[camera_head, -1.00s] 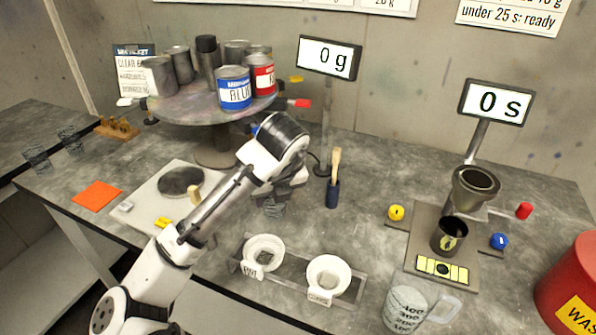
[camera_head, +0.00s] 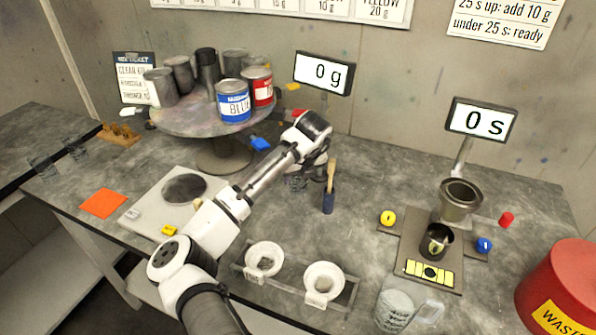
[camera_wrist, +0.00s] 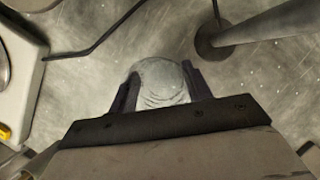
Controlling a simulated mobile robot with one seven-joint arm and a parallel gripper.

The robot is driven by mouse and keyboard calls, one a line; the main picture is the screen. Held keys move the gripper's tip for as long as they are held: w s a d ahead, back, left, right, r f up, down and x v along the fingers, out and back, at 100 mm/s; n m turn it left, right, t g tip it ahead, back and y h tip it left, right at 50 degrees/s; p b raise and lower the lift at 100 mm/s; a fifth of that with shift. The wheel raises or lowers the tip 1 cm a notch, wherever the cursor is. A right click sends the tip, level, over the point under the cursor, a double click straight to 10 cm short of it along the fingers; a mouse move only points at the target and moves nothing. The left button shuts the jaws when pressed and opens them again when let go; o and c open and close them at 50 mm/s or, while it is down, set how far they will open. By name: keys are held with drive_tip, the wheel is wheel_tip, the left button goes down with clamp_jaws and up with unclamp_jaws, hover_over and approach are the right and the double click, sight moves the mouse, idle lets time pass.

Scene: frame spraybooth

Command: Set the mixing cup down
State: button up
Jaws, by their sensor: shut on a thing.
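The mixing cup is a clear, ridged cup. In the wrist view the cup (camera_wrist: 160,84) sits between the two dark fingers of my gripper (camera_wrist: 160,92), which is shut on it.
A scale plate (camera_head: 185,188) lies to the left. Two white filter cones (camera_head: 265,258) stand in a rack in front. A flow cup (camera_head: 460,196) on a stand is at right. The display post (camera_wrist: 225,35) is close ahead. A paint turntable (camera_head: 200,118) stands behind left.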

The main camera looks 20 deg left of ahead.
drive_tip(key=shift+f, duration=0.2)
drive_tip(key=shift+f, duration=0.1)
drive_tip(key=o, duration=0.9)
drive_tip(key=shift+o, duration=0.2)
